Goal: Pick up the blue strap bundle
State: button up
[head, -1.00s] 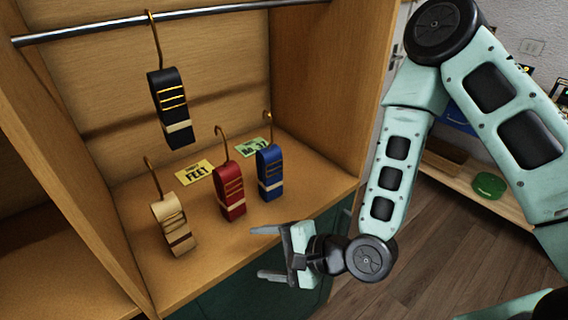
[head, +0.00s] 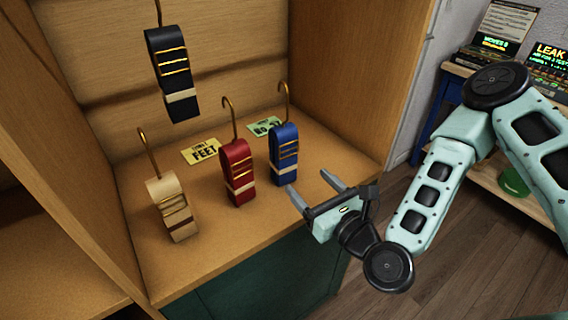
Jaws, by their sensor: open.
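The blue strap bundle (head: 284,156) stands upright on the wooden cabinet floor, at the right of the row, with a brass hook rising from its top. My gripper (head: 310,186) is open and empty, just in front and to the right of the blue bundle. Its two fingers point up and left toward the bundle. The left fingertip appears close to the bundle's base; I cannot tell whether they touch. Nothing is between the fingers.
A red strap bundle (head: 238,172) stands close left of the blue one. A tan bundle (head: 172,207) stands further left. A black bundle (head: 172,75) hangs above. A yellow card (head: 201,151) and a green card (head: 264,126) lie behind. The cabinet's right wall (head: 345,80) is beside the blue bundle.

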aim_at(289, 159)
jog(key=p+x, duration=0.3)
jog(key=x, duration=0.4)
jog(key=shift+s+r, duration=0.1)
jog(key=shift+r, duration=0.05)
jog(key=p+x, duration=0.2)
jog(key=x, duration=0.3)
jog(key=shift+w+d, duration=0.1)
jog(key=shift+w, duration=0.15)
jog(key=shift+w+a, duration=0.2)
jog(key=shift+w, duration=0.1)
jog(key=c, duration=1.2)
